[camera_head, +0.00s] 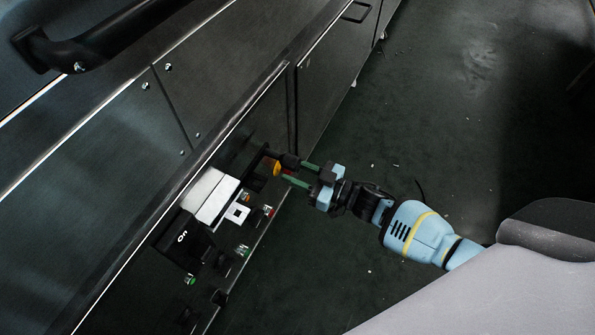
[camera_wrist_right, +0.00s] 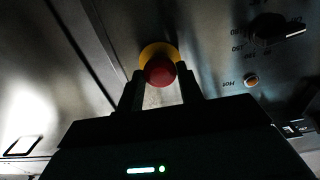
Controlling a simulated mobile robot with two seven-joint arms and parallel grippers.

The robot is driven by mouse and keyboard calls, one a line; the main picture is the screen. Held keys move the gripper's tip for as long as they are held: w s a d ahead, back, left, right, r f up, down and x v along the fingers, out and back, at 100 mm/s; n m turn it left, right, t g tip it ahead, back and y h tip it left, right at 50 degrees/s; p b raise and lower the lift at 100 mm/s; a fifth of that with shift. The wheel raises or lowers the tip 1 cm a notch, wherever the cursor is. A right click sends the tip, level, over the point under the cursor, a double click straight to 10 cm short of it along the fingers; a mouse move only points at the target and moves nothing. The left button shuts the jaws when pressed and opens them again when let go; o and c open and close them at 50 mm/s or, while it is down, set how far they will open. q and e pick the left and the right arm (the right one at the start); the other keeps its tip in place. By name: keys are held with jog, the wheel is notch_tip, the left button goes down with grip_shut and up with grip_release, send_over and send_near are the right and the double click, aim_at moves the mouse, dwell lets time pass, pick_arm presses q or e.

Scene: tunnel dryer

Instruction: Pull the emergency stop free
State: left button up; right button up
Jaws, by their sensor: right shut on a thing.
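The emergency stop shows in the right wrist view as a red mushroom button (camera_wrist_right: 160,71) on a yellow ring (camera_wrist_right: 158,52). In the head view its yellow part (camera_head: 277,168) shows on the dryer's control panel, with the red mostly hidden by the fingers. My right gripper (camera_head: 297,172) comes in from the right. Its two fingers stand on either side of the red button and are shut on it. In the right wrist view my right gripper (camera_wrist_right: 161,88) has one dark finger on each side of the button. My left gripper is not in view.
The control panel carries a white display unit (camera_head: 212,194), small lit buttons (camera_head: 268,211) and dark knobs (camera_head: 220,298). A black handle (camera_head: 75,50) juts from the dryer's upper left. Open dark floor (camera_head: 440,110) lies to the right.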

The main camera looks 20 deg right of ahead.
jog(key=shift+s+d+p, duration=0.4)
jog(key=shift+s, duration=0.15)
grip_shut()
jog(key=shift+f, duration=0.1)
jog(key=o, duration=0.9)
grip_release()
jog(key=o, duration=0.3)
jog(key=shift+o, duration=0.2)
jog(key=shift+d, duration=0.1)
jog(key=p+v, duration=0.2)
jog(key=v, duration=0.5)
jog(key=shift+s+d, duration=0.2)
jog(key=shift+s, duration=0.15)
